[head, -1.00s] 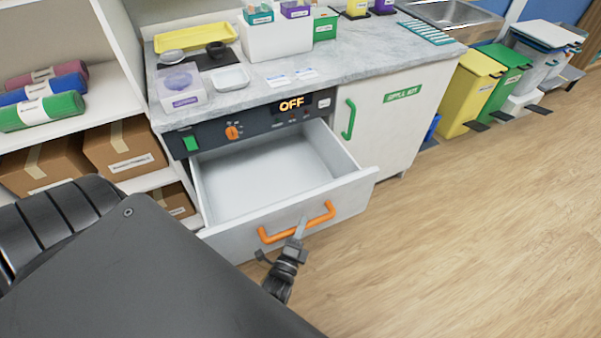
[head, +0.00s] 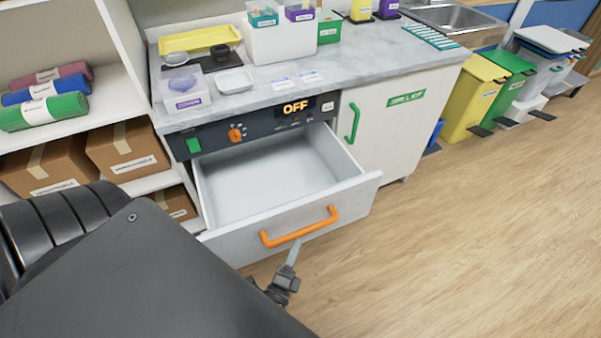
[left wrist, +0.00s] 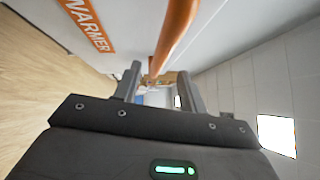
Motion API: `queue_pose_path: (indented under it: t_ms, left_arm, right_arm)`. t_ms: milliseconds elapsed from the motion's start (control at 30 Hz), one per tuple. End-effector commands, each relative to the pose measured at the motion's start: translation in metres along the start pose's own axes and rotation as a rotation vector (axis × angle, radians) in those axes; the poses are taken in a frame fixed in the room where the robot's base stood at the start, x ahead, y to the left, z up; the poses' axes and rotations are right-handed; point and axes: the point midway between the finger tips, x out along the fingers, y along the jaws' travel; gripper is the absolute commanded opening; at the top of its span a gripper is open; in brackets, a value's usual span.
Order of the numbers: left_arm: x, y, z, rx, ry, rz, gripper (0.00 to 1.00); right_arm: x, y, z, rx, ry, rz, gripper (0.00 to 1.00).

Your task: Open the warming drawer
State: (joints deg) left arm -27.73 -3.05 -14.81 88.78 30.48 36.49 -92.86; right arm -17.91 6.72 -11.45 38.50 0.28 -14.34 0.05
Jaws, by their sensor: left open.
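The warming drawer (head: 345,196) is pulled out from under the counter, and its pale interior shows empty. Its orange bar handle (head: 300,228) is on the front face; it also shows in the left wrist view (left wrist: 176,35), beyond and above the fingers. An orange label reading "WARMER" (left wrist: 88,24) is on the face there. My left gripper (head: 293,250) is just below and in front of the handle, apart from it. In the left wrist view its two fingers (left wrist: 160,85) stand apart with nothing between them. My right gripper is not in view.
The control panel (head: 250,128) above the drawer reads "OFF". A white cabinet door with a green handle (head: 352,122) is right of the drawer. Shelves with boxes (head: 125,150) stand at left. The wooden floor (head: 460,240) at right is clear.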

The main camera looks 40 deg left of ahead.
Motion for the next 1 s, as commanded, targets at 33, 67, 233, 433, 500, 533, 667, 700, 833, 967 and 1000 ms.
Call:
queue_pose_path:
  t_ms: [33,67,233,433,500,533,667,700,833,967,1000]
  left_arm:
    - [-0.01,0.003,-0.001,-0.001,0.001,0.001,0.41]
    - [-0.015,0.003,-0.001,-0.001,0.001,0.002,0.41]
    - [-0.034,0.002,0.0,0.0,-0.001,0.001,0.41]
    - [-0.04,0.001,0.0,-0.001,-0.001,-0.002,0.41]
    - [-0.04,0.001,0.0,-0.001,-0.001,-0.002,0.41]
    - [-0.04,0.001,0.0,-0.001,-0.001,-0.002,0.41]
    - [-0.04,0.001,0.0,-0.001,-0.001,-0.001,0.41]
    - [-0.04,0.001,0.0,-0.001,0.0,-0.001,0.41]
    - [-0.04,0.001,0.0,-0.001,0.0,-0.001,0.41]
    - [-0.04,0.001,0.0,-0.001,0.0,-0.001,0.41]
    - [-0.04,0.001,0.0,-0.001,0.0,-0.001,0.41]
  right_arm:
    - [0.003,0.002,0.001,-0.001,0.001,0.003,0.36]
    - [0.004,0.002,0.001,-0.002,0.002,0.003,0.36]
    - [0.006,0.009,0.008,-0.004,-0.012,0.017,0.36]
    - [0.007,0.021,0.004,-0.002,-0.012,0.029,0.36]
    - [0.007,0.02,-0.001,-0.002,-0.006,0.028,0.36]
    - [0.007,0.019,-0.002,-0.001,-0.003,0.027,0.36]
    - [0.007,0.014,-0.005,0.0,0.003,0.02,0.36]
    - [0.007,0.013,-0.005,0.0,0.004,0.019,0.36]
    - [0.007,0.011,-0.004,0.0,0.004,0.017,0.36]
    - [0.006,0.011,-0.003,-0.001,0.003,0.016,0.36]
    - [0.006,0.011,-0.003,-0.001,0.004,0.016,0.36]
